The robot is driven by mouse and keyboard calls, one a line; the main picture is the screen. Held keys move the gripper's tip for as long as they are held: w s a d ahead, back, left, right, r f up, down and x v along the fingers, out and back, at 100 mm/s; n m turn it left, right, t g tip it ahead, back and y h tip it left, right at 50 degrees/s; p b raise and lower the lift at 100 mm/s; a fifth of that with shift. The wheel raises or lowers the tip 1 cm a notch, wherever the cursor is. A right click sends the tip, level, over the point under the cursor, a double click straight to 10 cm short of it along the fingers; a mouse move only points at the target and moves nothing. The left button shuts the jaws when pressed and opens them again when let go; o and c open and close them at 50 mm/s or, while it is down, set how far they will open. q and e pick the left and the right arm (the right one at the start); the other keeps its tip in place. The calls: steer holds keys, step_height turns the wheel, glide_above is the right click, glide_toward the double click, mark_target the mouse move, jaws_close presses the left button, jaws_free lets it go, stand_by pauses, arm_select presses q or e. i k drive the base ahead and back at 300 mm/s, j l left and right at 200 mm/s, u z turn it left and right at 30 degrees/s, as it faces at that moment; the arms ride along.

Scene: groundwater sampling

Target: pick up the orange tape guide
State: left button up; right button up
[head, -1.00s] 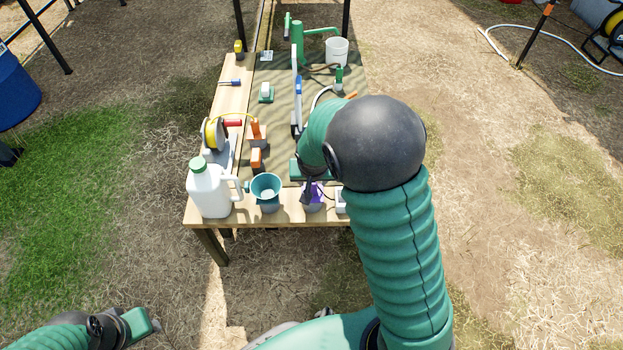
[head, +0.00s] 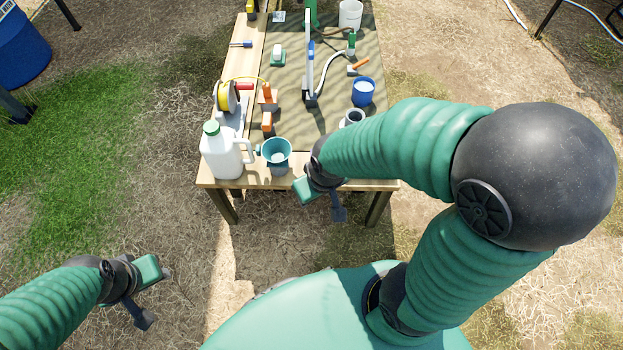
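An orange piece (head: 267,104), which looks like the tape guide, stands on the table's left part beside the yellow reel. A second orange block (head: 267,122) is just in front of it; I cannot tell whether they are one object. My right gripper (head: 322,198) is at the table's front edge, to the right of and nearer than the orange pieces. It looks open and empty, with one finger partly hidden. My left gripper (head: 154,294) is open and empty, low on the left, over the ground and well away from the table.
A white jug (head: 226,158) and a teal cup (head: 276,151) stand at the table's front left, between my grippers and the orange pieces. A yellow tape reel (head: 228,97) is left of them. A blue cup (head: 363,92) and a white upright tool (head: 309,70) stand farther right.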

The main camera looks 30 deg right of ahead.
mark_target(266, 95)
steer(key=z, duration=1.35)
steer(key=i+l+u, duration=0.15)
steer(key=l+u, duration=0.15)
steer(key=i+l+u, duration=0.1)
steer(key=l+u, duration=0.2)
steer(key=i+l+u, duration=0.1)
steer(key=l+u, duration=0.2)
steer(key=l, duration=0.2)
steer(key=i+l+u, duration=0.3)
steer(key=l+u, duration=0.3)
steer(key=i+l+u, duration=0.15)
steer(key=l+u, duration=0.15)
steer(key=l, duration=0.1)
